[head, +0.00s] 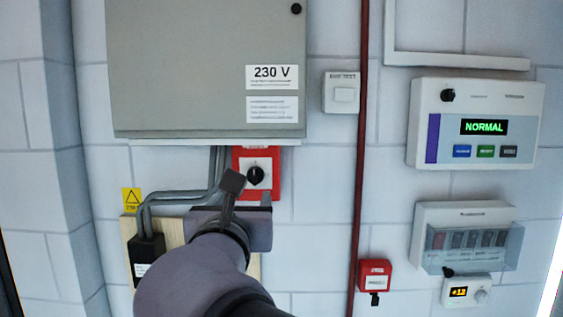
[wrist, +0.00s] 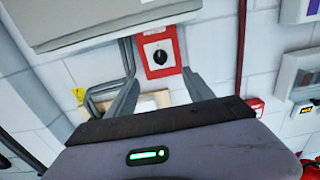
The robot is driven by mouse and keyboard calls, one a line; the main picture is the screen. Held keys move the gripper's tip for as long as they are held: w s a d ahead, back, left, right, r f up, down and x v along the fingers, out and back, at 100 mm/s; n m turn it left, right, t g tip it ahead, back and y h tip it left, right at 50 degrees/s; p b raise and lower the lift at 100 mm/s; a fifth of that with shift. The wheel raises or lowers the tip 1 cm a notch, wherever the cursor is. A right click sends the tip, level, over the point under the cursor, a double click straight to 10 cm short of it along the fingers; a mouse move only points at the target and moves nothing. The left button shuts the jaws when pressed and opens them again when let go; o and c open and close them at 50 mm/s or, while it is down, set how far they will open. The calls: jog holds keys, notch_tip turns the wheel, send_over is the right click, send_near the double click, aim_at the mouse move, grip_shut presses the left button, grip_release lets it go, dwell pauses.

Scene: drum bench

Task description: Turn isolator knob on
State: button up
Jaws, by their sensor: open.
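The isolator is a red wall box (head: 272,188) with a pale plate and a round black knob (head: 256,174), just under the grey 230 V cabinet. In the wrist view the knob (wrist: 160,56) is in full view on its red box (wrist: 152,37), with a light mark across it. My gripper (head: 248,182) is just below and in front of the isolator in the head view, covering its lower left part. In the wrist view its two fingers (wrist: 160,90) are spread apart below the knob, with nothing between them. I cannot tell the knob's setting.
The grey cabinet (head: 200,70) juts out above the isolator. Grey conduits (head: 180,195) run close on its left, to a black box (head: 146,250) on a wooden board. A dark red pipe (head: 361,150) runs down the wall at right, beside a small red box (head: 374,273).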

aim_at(254, 178)
jog(key=w+p, duration=0.1)
jog(key=w, duration=0.5)
jog(key=w+p, duration=0.1)
jog(key=w, duration=0.5)
jog(key=w+p, duration=0.1)
jog(key=w, duration=0.5)
jog(key=shift+w+d+f, duration=0.1)
jog(key=shift+d+f, duration=0.05)
jog(key=shift+f, duration=0.25)
jog(key=shift+s, duration=0.2)
jog(key=shift+w, duration=0.1)
grip_shut()
